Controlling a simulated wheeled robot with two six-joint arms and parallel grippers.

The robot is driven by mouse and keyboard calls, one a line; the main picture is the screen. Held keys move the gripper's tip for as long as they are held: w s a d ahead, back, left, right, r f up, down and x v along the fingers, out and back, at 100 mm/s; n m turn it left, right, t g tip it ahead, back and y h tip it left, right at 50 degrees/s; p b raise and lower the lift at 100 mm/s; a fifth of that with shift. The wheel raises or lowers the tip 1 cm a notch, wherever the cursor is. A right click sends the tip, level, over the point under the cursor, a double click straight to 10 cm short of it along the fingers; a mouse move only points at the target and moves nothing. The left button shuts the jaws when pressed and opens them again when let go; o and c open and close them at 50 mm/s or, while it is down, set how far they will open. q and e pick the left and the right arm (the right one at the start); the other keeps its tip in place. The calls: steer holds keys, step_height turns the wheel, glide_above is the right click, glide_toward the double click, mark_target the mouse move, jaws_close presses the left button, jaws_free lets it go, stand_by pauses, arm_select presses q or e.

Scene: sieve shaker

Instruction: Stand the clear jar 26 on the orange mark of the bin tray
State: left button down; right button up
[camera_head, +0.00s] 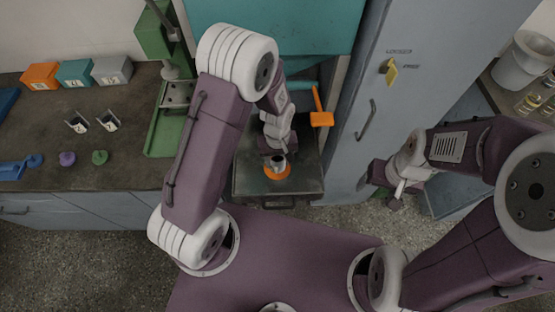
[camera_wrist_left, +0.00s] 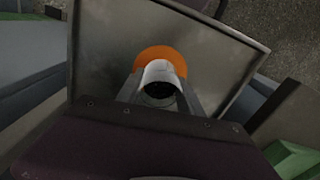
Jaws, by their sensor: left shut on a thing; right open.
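The jar (camera_head: 278,161) is small, with a dark inside, and my left gripper (camera_head: 277,154) is shut on it. In the left wrist view the jar (camera_wrist_left: 160,75) is between the fingers, its open mouth facing the camera. It is over the orange mark (camera_head: 277,174), which shows as an orange disc (camera_wrist_left: 160,55) behind it in the wrist view. Whether the jar touches the tray cannot be told. The bin tray (camera_head: 250,184) is a dark grey sheet. The jar's number is not readable. My right gripper (camera_head: 394,192) is open and empty at the right, beside the locker.
A grey locker (camera_head: 385,85) with a handle stands right of the tray. The left bench (camera_head: 60,135) holds coloured boxes, two small trays and knobs. A green stand (camera_head: 165,130) is close on the left.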

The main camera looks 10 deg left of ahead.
arm_select(q)
steer(key=shift+f, duration=0.15)
steer(key=c, duration=0.7)
jaws_free()
step_height(320, 180, up, 9)
steer(key=shift+r+p, duration=0.1)
steer(key=shift+p, duration=0.4)
